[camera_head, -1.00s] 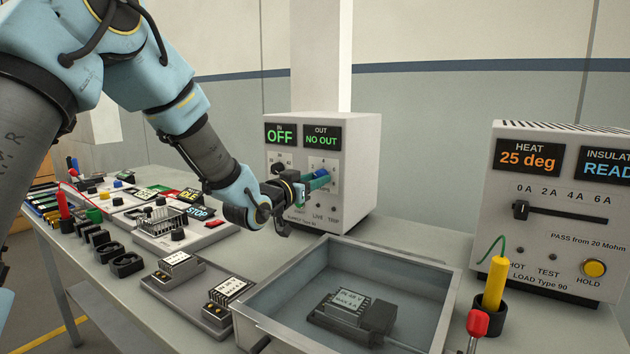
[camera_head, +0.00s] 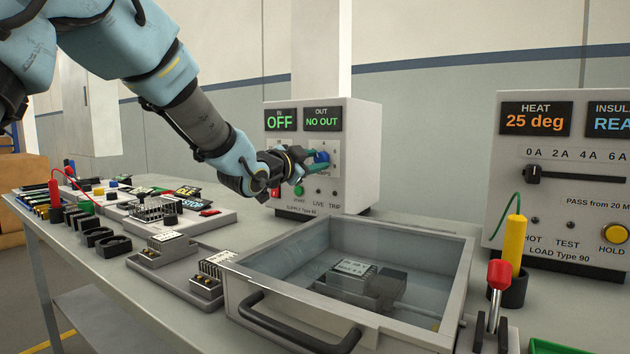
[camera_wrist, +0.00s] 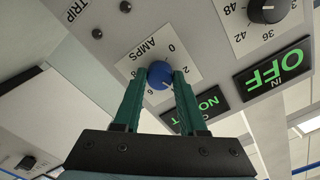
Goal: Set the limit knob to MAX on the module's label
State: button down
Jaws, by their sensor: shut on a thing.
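The limit knob (camera_wrist: 160,75) is blue and sits on the white AMPS dial of the supply box (camera_head: 357,160). Numbers ring it, but its pointer setting is unclear. My gripper (camera_wrist: 160,82) is shut on this knob, one teal finger on each side; in the head view my gripper (camera_head: 312,162) reaches the box from the left and partly hides the dial. The module (camera_head: 350,283) lies in the grey open-topped bin. Its label seems to read MAX 4 A; the upper line is too blurred to read surely.
The supply displays read OFF (camera_head: 281,120) and NO OUT (camera_head: 322,118). A second dial (camera_wrist: 268,8) with a black knob is beside the AMPS dial. The grey bin (camera_head: 260,308) stands in front of the box. The load unit (camera_head: 560,180) is at the right.

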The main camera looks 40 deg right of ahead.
jog(key=shift+m+b, duration=1.8)
jog(key=shift+b, duration=0.25)
jog(key=shift+c, duration=2.3)
grip_release()
jog(key=shift+a, duration=0.1)
jog(key=v, duration=1)
jog(key=shift+a+b, duration=0.3)
